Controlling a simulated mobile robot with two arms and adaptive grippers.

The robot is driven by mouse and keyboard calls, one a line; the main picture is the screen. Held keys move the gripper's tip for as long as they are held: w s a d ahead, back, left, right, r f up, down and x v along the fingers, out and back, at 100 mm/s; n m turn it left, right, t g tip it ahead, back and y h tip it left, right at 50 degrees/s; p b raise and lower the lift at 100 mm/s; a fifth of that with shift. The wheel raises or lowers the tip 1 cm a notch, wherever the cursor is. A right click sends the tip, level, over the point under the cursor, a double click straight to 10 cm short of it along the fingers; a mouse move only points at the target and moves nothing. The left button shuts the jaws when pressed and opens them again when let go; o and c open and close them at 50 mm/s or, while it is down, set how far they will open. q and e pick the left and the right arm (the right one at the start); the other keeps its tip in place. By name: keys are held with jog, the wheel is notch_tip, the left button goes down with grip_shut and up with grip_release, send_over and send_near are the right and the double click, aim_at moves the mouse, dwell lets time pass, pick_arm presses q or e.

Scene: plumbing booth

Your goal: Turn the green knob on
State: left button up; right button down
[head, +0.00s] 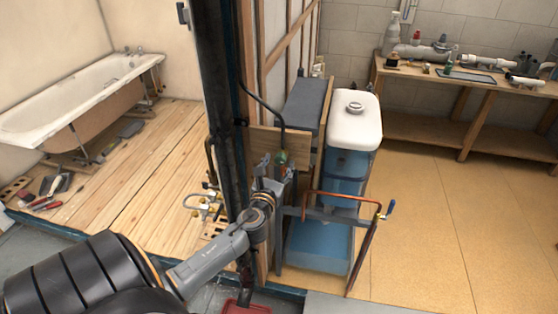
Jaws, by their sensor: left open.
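The green knob (281,156) shows as a small green shape in front of a wooden board, at the lower end of a dark curved hose. My left gripper (274,163) is at the end of the arm coming in from the lower left. Its fingers are spread, with the knob showing between or just beyond their tips. I cannot tell whether they touch it. The gripper hides the area below the knob. My right gripper is not in view.
A dark post (222,110) rises close left. A workbench (480,88) stands back right; the floor before it is clear.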

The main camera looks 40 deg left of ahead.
pick_arm(q)
jog(key=shift+w+a, duration=0.3)
jog(key=shift+w, duration=0.3)
jog(key=c, duration=1.1)
jog(key=shift+c, duration=0.2)
